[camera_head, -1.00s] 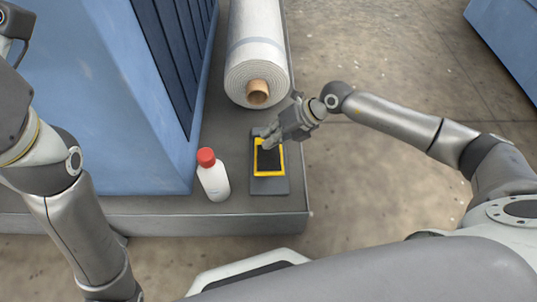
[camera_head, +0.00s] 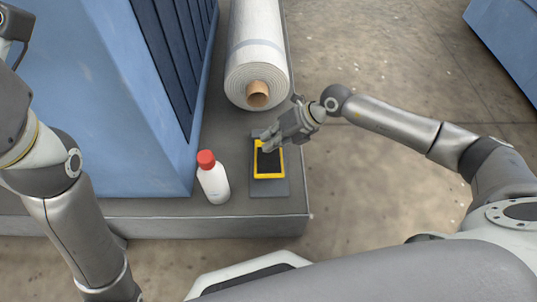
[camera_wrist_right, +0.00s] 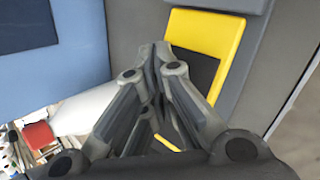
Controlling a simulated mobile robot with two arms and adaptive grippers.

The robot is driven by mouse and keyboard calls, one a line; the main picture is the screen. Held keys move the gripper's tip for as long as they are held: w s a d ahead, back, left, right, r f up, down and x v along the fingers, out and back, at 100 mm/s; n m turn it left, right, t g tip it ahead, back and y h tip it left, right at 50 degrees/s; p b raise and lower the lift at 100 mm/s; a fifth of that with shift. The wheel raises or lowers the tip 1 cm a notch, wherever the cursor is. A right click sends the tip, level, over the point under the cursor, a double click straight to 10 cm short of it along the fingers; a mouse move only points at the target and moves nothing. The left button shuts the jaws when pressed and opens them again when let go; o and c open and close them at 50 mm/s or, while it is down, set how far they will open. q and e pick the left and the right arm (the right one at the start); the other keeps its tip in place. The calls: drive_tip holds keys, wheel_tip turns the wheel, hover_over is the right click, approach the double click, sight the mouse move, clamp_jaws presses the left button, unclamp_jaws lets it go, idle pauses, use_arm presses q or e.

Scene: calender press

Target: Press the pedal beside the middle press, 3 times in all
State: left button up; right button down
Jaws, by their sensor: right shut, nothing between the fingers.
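The pedal (camera_head: 270,163) is a black pad with a yellow frame on a grey base. It lies on the grey platform beside the blue press (camera_head: 110,90). My right gripper (camera_head: 266,145) is shut and empty, its fingertips over the far part of the pedal. In the right wrist view, the shut fingers (camera_wrist_right: 160,55) cover part of the yellow frame (camera_wrist_right: 222,38). I cannot tell whether the fingertips touch the pad. My left arm comes in at the left, but its gripper is out of view.
A white bottle with a red cap (camera_head: 213,178) stands on the platform just left of the pedal. A white roll with a brown core (camera_head: 257,60) lies behind it. The platform (camera_head: 220,226) ends in front and at the right. Open floor (camera_head: 400,70) lies to the right.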

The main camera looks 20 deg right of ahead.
sight(269, 157)
drive_tip(key=shift+s+f, duration=0.1)
drive_tip(key=shift+f, duration=0.05)
idle(0.4)
drive_tip(key=shift+f, duration=0.25)
drive_tip(key=shift+s+a+f, duration=0.1)
drive_tip(key=shift+s+f, duration=0.1)
drive_tip(key=shift+f, duration=0.35)
idle(0.6)
drive_tip(key=shift+s+a+f, duration=0.1)
drive_tip(key=shift+s+f, duration=0.2)
drive_tip(key=shift+f, duration=0.45)
idle(0.5)
